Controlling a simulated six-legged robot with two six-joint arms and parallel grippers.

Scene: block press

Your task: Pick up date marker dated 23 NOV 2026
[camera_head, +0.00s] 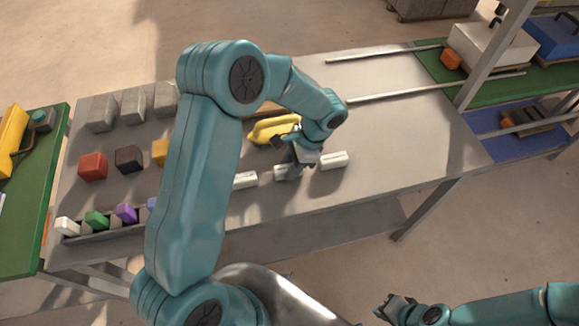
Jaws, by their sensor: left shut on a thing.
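Three small white blocks, which look like the date markers, lie in a row on the grey table: a left one (245,180), a middle one (280,173) and a right one (334,160). Any dates on them are too small to read. My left gripper (291,173) reaches down over the middle white block, shut on it and hiding part of it. The block appears at table level; I cannot tell if it is lifted. My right gripper (391,307) is away from the table at the lower right; its jaws are too small to judge.
A yellow object (271,130) lies just behind my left gripper. Red (93,167) and black (129,159) blocks, grey blocks (132,104) and a tray of coloured pieces (98,233) fill the left side. The table's right part (420,130) is clear, with metal rails (395,89) behind.

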